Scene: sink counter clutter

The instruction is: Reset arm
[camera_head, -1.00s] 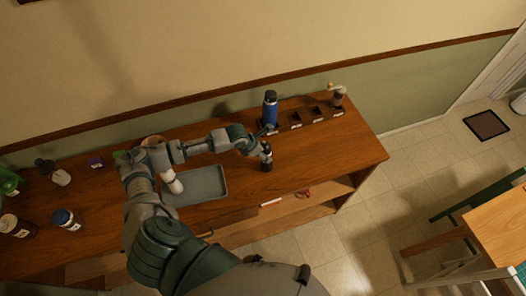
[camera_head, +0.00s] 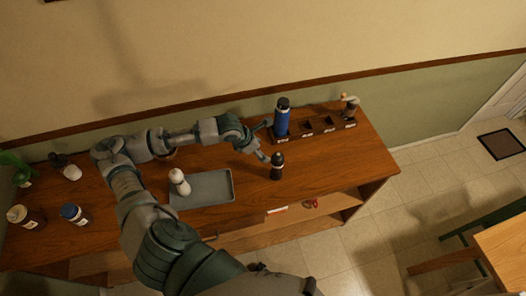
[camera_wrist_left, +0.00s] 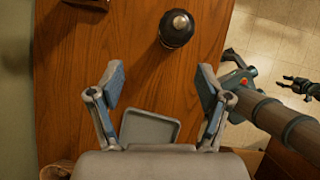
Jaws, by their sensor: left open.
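My left gripper (camera_head: 266,141) is open and empty above the wooden counter, with its two fingers spread. It also shows in the left wrist view (camera_wrist_left: 160,80). A dark, round-topped bottle or mill (camera_head: 277,168) stands upright on the counter just beyond the fingers, apart from them. In the left wrist view the dark bottle (camera_wrist_left: 177,29) is ahead of the open fingers with bare wood between. A dark gripper (camera_wrist_left: 298,86), seemingly my right one, shows small at the right edge of the wrist view. Its jaw state is unclear.
A grey tray (camera_head: 215,191) lies on the counter, a white shaker (camera_head: 180,184) at its left end. A blue bottle (camera_head: 282,120) stands at the back by a dark compartment rack (camera_head: 318,130). Jars, including a blue-lidded one (camera_head: 74,214), stand left. A shelf lies below the counter's front.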

